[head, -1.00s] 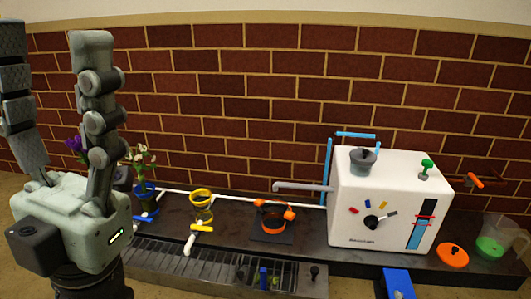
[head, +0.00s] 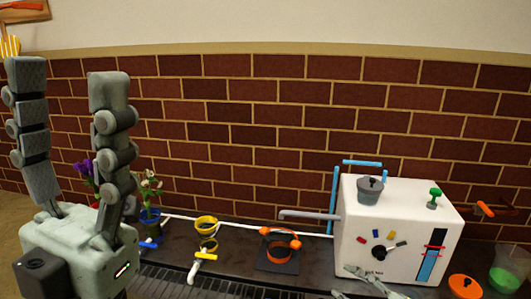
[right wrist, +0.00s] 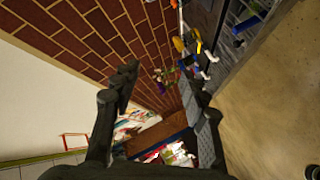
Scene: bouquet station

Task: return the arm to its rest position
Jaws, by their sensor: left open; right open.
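My left gripper (head: 67,72) stands large at the left of the head view. Its two fingers point up, wide apart, with nothing between them. My right gripper (head: 368,283) shows partly at the bottom edge of the head view, in front of the white machine's lower left. In the right wrist view its two dark fingers (right wrist: 156,80) are spread apart with nothing between them.
A white machine (head: 390,215) with a grey-lidded top stands on the dark counter. Left of it are an orange ring holder (head: 280,248), a yellow ring stand (head: 207,230) and a blue-ringed vase (head: 149,216) with flowers. An orange lid (head: 465,287) lies at right.

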